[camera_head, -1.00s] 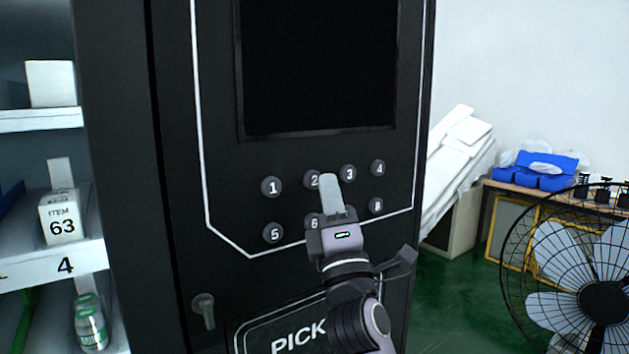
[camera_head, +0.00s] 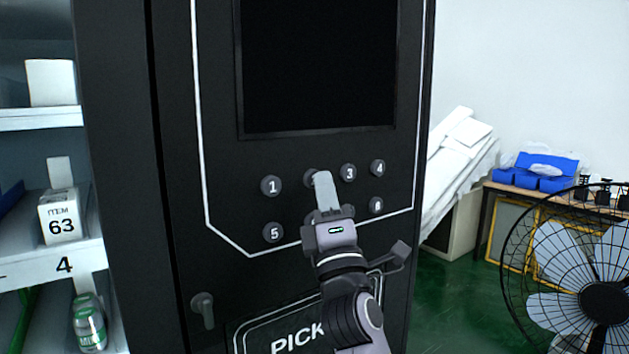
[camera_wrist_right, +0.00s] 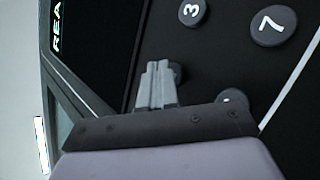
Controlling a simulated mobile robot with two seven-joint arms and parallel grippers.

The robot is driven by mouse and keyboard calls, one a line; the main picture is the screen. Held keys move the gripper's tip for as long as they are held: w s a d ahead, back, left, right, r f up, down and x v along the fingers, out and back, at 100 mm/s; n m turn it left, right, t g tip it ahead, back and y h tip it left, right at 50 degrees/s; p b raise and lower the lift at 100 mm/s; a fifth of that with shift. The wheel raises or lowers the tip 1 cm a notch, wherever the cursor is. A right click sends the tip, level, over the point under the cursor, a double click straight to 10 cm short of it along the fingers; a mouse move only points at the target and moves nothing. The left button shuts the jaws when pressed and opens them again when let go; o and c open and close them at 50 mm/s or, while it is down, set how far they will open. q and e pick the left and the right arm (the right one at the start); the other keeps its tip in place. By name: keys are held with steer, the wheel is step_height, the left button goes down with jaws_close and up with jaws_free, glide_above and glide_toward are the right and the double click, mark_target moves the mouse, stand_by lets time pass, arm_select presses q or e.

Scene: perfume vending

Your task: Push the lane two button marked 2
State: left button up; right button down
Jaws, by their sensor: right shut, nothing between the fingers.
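The lane two button (camera_head: 309,178) is a round dark button in the upper row of the black machine's keypad, between 1 and 3. My right gripper (camera_head: 323,178) is shut and empty, its fingertips over this button and hiding its numeral. In the right wrist view the fingertips (camera_wrist_right: 157,67) overlap the same button (camera_wrist_right: 179,72), which shows only at its edge. I cannot tell whether they touch it. My left gripper is not in view.
Button 1 (camera_head: 271,186) and button 3 (camera_head: 348,173) sit on either side, with button 5 (camera_head: 274,233) below left. A dark screen (camera_head: 318,65) is above. A fan (camera_head: 604,300) stands at the right and a stocked shelf (camera_head: 40,119) at the left.

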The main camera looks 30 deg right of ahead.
steer(key=shift+w, duration=0.2)
steer(key=shift+s, duration=0.1)
stand_by(0.4)
steer(key=shift+s+y, duration=0.3)
steer(key=shift+s, duration=0.4)
steer(key=s, duration=0.1)
steer(key=s+p, duration=0.1)
steer(key=s, duration=0.1)
steer(key=s+p, duration=0.1)
steer(key=s, duration=0.1)
steer(key=shift+d, duration=0.25)
stand_by(0.6)
